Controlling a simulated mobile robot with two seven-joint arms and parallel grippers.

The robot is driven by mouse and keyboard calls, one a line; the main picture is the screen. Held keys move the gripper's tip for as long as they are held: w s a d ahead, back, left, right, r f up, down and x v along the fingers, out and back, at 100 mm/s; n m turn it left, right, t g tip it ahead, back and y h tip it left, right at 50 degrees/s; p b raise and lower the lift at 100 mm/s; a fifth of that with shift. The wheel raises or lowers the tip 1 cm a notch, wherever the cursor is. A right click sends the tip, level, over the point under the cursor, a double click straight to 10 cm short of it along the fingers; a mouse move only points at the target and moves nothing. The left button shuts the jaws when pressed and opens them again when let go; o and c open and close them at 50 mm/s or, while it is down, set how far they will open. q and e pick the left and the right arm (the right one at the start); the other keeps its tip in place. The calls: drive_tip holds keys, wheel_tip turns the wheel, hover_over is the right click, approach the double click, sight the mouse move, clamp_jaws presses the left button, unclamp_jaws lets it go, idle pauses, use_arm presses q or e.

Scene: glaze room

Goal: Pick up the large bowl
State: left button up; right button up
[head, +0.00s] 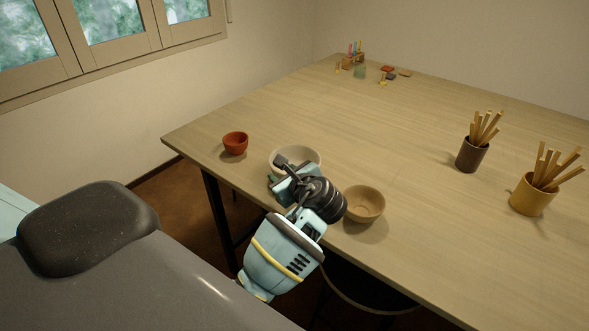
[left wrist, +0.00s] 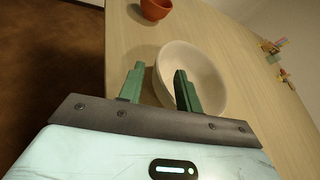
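The large bowl is the white one (head: 308,157), upright near the table's left edge and partly hidden behind my left gripper (head: 281,172). In the left wrist view the white bowl (left wrist: 206,72) lies just beyond the green fingers of my left gripper (left wrist: 158,70). The fingers are apart with nothing held. One finger shows outside the near rim and the other overlaps the bowl's opening. I cannot tell whether either finger touches it. My right gripper is not in view.
A small red bowl (head: 235,143) stands to the left and a tan bowl (head: 364,204) to the right, close to my left arm. Brown (head: 471,155) and yellow (head: 532,196) cups of sticks stand further right. The wooden table's middle (head: 400,130) is clear.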

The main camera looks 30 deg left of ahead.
use_arm(q)
drive_tip(key=x, duration=0.5)
drive_tip(key=shift+r, duration=0.1)
clamp_jaws()
